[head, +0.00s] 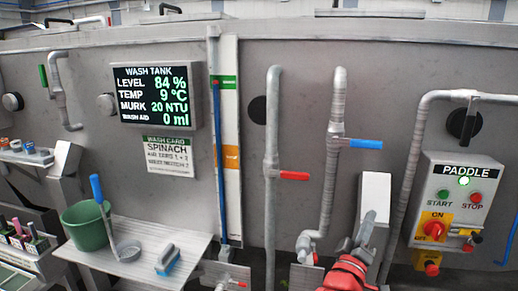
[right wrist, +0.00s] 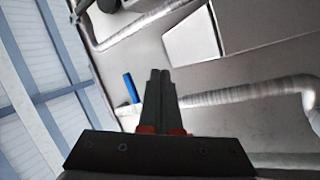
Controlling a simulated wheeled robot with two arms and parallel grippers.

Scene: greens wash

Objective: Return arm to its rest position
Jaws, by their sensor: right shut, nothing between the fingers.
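My right arm comes up from the bottom of the head view, with red parts, right of centre. Its gripper (head: 368,220) is raised in front of the grey tank wall. In the right wrist view the two dark fingers (right wrist: 158,74) are together and hold nothing. Behind them are the grey wall, pipes and a blue handle (right wrist: 130,88). My left gripper is not in view.
Pipes with a red valve handle (head: 293,176) and a blue one (head: 366,144) stand near my right gripper. The paddle control box (head: 482,173) is to its right. A green bucket (head: 84,230) and a brush (head: 167,260) rest on the left shelf (head: 140,237).

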